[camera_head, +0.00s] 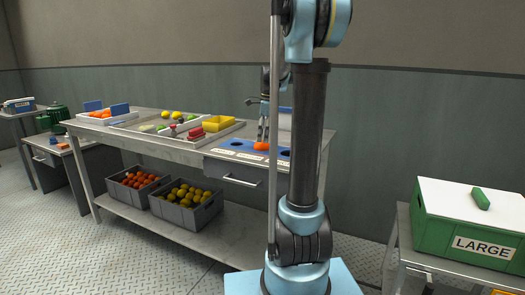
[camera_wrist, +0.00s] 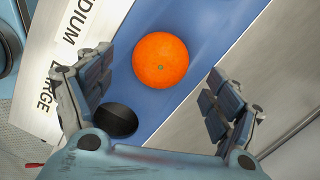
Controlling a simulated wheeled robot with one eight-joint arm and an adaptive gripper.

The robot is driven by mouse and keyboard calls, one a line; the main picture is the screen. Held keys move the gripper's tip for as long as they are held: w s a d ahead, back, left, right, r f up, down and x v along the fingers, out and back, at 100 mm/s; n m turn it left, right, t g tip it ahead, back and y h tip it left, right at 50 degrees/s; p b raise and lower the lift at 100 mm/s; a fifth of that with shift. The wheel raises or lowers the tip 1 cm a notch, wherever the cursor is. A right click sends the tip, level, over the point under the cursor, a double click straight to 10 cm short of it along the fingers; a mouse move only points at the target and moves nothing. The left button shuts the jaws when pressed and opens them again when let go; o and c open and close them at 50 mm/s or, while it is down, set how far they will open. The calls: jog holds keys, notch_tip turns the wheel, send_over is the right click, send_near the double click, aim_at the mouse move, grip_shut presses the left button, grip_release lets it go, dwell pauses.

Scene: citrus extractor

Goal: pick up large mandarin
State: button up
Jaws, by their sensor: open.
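The mandarin (camera_wrist: 160,60) is a round orange fruit with a small green stem mark. It rests on a blue board (camera_wrist: 208,40), beside a white strip (camera_wrist: 85,25) lettered "MEDIUM" and "LARGE". My gripper (camera_wrist: 165,88) is open, with its two fingers to the left and right of the fruit in the wrist view and apart from it. In the head view the mandarin (camera_head: 261,146) shows on the blue board at the right end of the bench, with my gripper (camera_head: 263,136) just above it. My arm hides part of the board there.
A dark round hole (camera_wrist: 115,119) lies near the mandarin in the blue board. Crates of red fruit (camera_head: 138,180) and yellow fruit (camera_head: 187,203) stand on the lower shelf. A green "LARGE" box (camera_head: 440,228) stands right.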

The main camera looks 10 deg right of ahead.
aim_at(262, 148)
jog(key=shift+w+a+f, duration=0.1)
jog(key=shift+a+f, duration=0.1)
jog(key=shift+f, duration=1.45)
jog(key=c, duration=1.4)
